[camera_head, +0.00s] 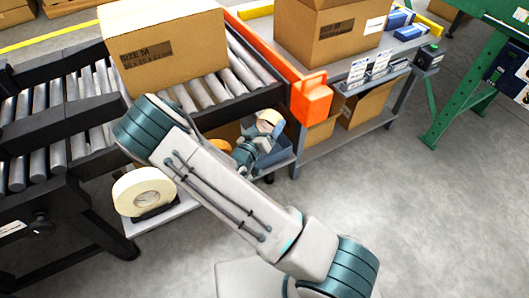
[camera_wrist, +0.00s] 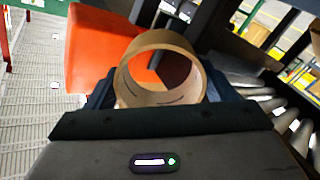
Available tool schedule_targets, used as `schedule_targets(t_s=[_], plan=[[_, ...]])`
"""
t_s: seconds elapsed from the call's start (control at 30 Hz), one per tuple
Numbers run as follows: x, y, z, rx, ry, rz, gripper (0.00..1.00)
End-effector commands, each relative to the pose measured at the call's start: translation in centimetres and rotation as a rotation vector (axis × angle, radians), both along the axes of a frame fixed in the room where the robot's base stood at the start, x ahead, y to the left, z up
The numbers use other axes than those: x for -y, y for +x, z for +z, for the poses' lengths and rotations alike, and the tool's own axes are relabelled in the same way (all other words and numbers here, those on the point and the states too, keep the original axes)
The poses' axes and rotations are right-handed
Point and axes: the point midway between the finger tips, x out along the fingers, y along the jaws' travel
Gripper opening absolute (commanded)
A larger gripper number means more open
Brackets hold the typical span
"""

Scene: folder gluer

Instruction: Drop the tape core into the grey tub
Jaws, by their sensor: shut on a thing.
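The tape core is a tan cardboard ring, held by my gripper (camera_head: 264,131) in the head view, with its rim (camera_head: 270,117) showing at the top. In the wrist view the core (camera_wrist: 134,88) stands between my two fingers (camera_wrist: 160,93), open end towards the camera. My gripper is shut on it. A grey-blue tub-like shape (camera_head: 278,158) shows just below and beside my gripper, over the low shelf by the conveyor. My arm and gripper hide much of it, and I cannot see inside.
A cream tape roll (camera_head: 126,192) stands on the low shelf at left. An orange roll-like thing (camera_head: 219,146) is partly behind my arm. The roller conveyor (camera_head: 198,92) carries a carton (camera_head: 165,45). An orange guard (camera_head: 311,99) stands close to the right of my gripper. Floor at right is clear.

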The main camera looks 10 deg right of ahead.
Motion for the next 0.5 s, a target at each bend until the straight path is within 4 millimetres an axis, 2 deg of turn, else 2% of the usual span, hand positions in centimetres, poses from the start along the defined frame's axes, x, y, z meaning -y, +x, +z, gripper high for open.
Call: schedule_targets(t_s=[0.3, 0.5], plan=[[0.1, 0.0, -4.0, 0.000, -0.002, 0.000, 0.45], [0.2, 0.0, -5.3, 0.000, -0.001, -0.002, 0.45]])
